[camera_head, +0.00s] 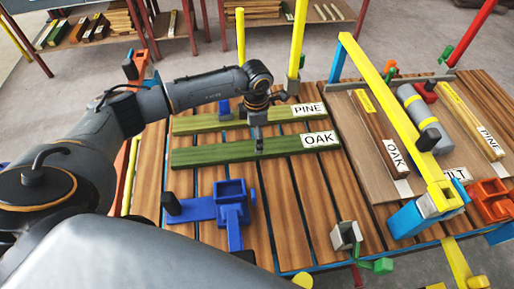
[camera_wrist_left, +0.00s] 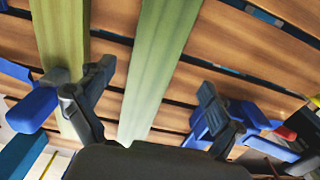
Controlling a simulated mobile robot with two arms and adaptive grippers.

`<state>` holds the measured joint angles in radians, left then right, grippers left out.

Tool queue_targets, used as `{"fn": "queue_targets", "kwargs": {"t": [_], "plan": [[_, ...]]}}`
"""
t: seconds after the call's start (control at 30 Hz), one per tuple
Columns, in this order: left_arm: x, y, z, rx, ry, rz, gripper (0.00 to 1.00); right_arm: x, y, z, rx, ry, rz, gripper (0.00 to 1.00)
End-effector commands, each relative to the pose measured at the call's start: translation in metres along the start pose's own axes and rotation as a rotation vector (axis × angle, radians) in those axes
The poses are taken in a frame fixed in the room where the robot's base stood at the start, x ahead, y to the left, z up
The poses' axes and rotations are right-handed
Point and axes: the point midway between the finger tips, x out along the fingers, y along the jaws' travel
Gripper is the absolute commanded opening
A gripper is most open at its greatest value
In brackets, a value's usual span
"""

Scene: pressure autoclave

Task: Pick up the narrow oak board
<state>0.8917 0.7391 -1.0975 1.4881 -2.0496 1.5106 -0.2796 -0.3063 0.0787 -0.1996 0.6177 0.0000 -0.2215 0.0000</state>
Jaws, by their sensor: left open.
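A narrow green board with an OAK label at its right end, the oak board (camera_head: 205,155), lies flat across the slatted table in the head view. My left gripper (camera_head: 259,146) points down over the middle of it. In the left wrist view the oak board (camera_wrist_left: 160,60) runs between the two spread fingers of my left gripper (camera_wrist_left: 156,82), which is open and holds nothing. Whether the fingertips reach down beside the board is unclear. My right gripper is not in view.
A yellower green board labelled PINE (camera_head: 195,124) lies parallel just behind, close to one left finger. A blue clamp (camera_head: 232,208) stands in front. To the right, a panel (camera_head: 358,150) carries brown boards labelled OAK and PINE, with a long yellow bar (camera_head: 385,100) above it.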

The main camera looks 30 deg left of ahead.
Motion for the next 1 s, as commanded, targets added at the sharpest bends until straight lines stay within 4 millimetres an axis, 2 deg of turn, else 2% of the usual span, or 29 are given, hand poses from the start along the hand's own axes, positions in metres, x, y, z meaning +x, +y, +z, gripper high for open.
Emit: {"fn": "queue_targets", "kwargs": {"t": [0.17,0.4,0.5,0.77,1.0], "plan": [[0.011,0.001,0.000,0.000,0.002,-0.001,0.92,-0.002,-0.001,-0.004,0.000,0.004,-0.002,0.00],[0.047,0.005,0.003,-0.001,0.002,-0.001,0.92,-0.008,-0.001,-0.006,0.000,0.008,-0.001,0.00],[0.055,0.006,0.003,0.000,0.001,0.000,0.92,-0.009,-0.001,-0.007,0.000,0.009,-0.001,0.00],[0.058,0.006,0.003,0.001,0.000,0.001,0.92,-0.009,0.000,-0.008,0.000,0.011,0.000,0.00],[0.057,0.006,0.003,0.000,0.000,0.001,0.44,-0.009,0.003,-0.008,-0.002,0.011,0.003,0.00]]}}
